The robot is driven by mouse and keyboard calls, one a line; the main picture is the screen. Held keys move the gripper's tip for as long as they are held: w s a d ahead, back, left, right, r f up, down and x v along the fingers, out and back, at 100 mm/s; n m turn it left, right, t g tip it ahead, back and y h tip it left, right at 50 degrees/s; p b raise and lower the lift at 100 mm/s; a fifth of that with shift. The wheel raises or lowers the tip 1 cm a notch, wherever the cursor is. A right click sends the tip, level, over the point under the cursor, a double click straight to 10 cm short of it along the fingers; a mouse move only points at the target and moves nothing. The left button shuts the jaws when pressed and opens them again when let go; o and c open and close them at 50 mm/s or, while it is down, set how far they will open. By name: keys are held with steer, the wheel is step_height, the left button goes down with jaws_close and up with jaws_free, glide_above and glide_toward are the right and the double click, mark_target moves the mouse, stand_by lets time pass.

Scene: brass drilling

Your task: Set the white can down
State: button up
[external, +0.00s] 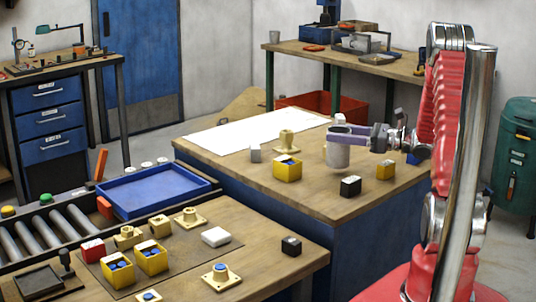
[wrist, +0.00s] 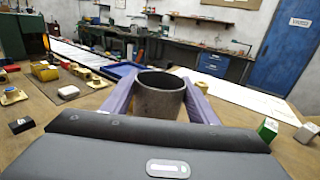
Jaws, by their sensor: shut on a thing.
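My gripper (external: 338,133) has purple fingers on both sides of a pale grey cylindrical can (external: 338,156), which I take as the white can. In the wrist view the can (wrist: 160,99) looks dark grey, upright and open at the top, with the fingers (wrist: 158,76) closed around it. The can is over the wooden top of the blue bench (external: 225,160). I cannot tell whether its base touches the wood. The can's lower part is hidden in the wrist view by my gripper body.
A white sheet (external: 250,132) covers the back left. Bare wood lies toward the front edge.

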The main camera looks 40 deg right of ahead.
mark_target(340, 144)
steer(key=shift+f, duration=1.6)
steer(key=shift+f, duration=0.1)
steer(key=o, duration=1.4)
steer(key=v, duration=1.2)
steer(key=shift+a, duration=0.1)
